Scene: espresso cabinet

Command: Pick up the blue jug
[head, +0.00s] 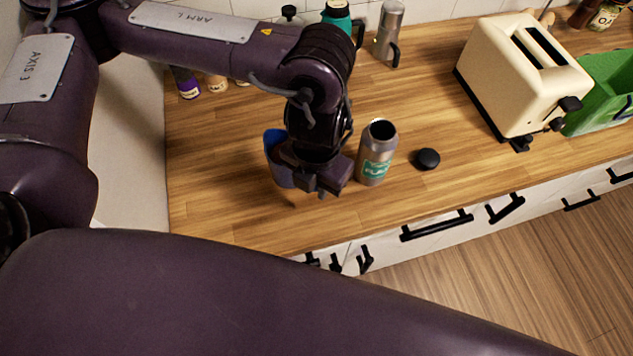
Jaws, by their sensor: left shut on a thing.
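The blue jug (275,146) stands on the wooden counter, left of the middle of the head view. Only its left part shows; my left arm and gripper hide the rest. My left gripper (322,188) is at the jug's front right side and is shut on it. The fingertips are partly hidden, so the exact grip point does not show. I cannot tell whether the jug touches the counter. My right gripper is not in the view.
An open grey metal bottle (376,153) with a teal label stands just right of my left gripper. A black lid (427,159) lies beside it. A cream toaster (522,75) and a green crate (603,92) stand at the right. The front counter strip is clear.

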